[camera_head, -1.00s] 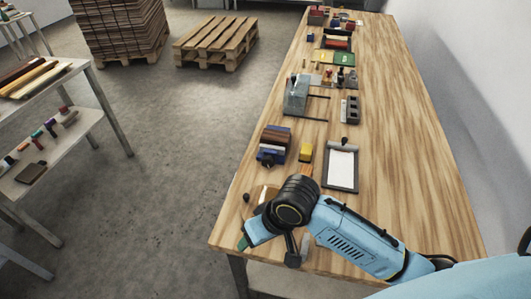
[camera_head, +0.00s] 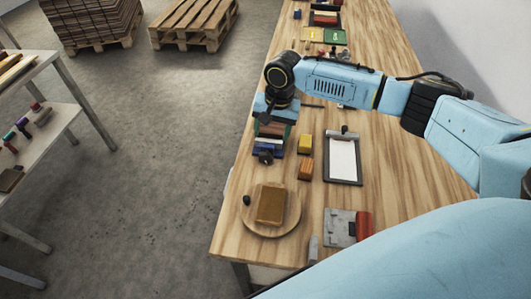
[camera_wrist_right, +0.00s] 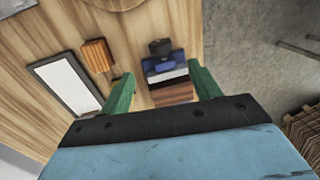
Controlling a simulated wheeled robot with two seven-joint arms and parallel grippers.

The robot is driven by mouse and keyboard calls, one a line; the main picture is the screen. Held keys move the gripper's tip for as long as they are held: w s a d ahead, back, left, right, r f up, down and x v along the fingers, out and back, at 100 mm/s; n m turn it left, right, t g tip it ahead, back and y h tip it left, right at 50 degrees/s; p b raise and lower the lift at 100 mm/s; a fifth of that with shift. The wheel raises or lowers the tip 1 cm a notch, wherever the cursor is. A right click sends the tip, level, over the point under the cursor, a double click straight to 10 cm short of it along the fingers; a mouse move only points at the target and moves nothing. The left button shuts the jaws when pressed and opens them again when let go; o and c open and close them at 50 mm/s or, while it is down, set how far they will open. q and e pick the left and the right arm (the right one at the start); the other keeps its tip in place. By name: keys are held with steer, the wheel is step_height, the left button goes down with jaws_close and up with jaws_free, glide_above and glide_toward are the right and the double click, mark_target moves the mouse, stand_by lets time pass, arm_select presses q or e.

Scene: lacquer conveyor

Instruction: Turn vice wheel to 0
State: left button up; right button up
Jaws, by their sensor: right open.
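The vice (camera_head: 271,143) is a small blue block with brown and pale jaw layers, standing near the table's left edge. Its dark wheel (camera_head: 265,156) is on its near side. In the right wrist view the vice (camera_wrist_right: 165,68) lies between the green fingers, with its black wheel (camera_wrist_right: 160,47) beyond the fingertips. My right gripper (camera_wrist_right: 161,76) is open and points down over the vice, with nothing held. Its wrist hides the vice's far part in the head view. No mark or number on the wheel can be read. My left gripper is not in view.
On the wooden table (camera_head: 400,160) are a yellow block (camera_head: 305,144), an orange-brown block (camera_head: 306,168) and a clipboard (camera_head: 342,160) to the right of the vice. A round board (camera_head: 287,208) with a brown block is nearer. A grey plate (camera_head: 340,226) with a red piece lies beside it.

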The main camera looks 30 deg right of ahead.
mark_target(267, 154)
steer(key=f, duration=0.7)
steer(key=w+a+f+b, duration=0.1)
steer(key=f, duration=0.3)
steer(key=shift+s+r, duration=0.1)
